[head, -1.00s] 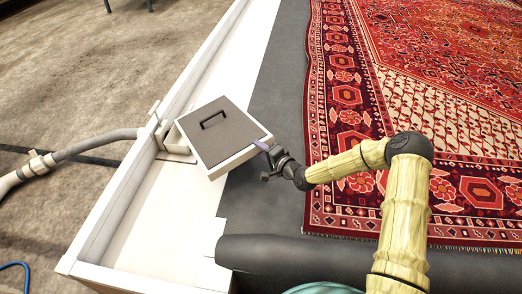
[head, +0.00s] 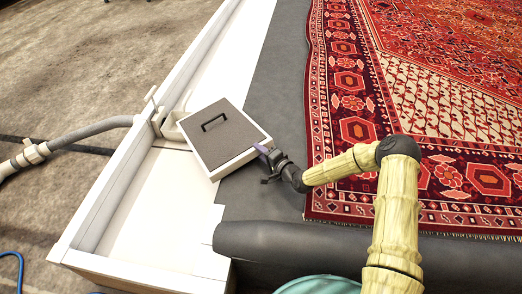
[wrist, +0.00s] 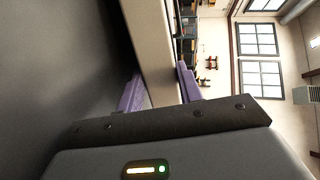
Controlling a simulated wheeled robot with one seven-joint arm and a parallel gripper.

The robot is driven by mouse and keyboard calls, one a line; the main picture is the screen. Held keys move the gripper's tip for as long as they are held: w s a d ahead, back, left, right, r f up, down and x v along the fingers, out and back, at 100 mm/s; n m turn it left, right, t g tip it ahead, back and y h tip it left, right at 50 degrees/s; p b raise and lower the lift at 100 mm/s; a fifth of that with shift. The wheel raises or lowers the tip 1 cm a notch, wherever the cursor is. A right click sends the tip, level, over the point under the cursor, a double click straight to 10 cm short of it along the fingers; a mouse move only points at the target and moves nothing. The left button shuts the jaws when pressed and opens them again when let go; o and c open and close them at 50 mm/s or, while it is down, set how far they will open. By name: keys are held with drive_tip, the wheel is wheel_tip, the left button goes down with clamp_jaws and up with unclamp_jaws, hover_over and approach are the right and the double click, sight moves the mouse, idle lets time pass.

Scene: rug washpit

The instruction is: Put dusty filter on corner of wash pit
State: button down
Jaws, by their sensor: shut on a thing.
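The dusty filter (head: 236,142) is a square white-framed panel with a dark grey face and a black handle on top. My gripper (head: 266,155) is shut on the filter's right edge. In the wrist view the purple fingers of my gripper (wrist: 160,92) clasp its pale frame (wrist: 152,45). The filter is held over the white floor strip of the wash pit (head: 165,200), beside the drain fitting (head: 170,124) at the pit's left wall. The near-left corner of the wash pit (head: 75,250) is bare. Whether the filter touches anything below it is hidden.
A red patterned rug (head: 440,90) lies on a dark grey mat (head: 265,95) to the right. A grey roll (head: 330,243) runs along the near side. A grey hose (head: 90,130) leads left from the pit wall. A teal round thing (head: 318,285) shows at the bottom edge.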

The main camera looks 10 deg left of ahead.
drive_tip(key=c, duration=0.9)
unclamp_jaws()
drive_tip(key=shift+f, duration=0.1)
drive_tip(key=shift+d, duration=0.1)
drive_tip(key=p+v, duration=0.8)
drive_tip(key=v, duration=0.8)
drive_tip(key=shift+s+d, duration=0.45)
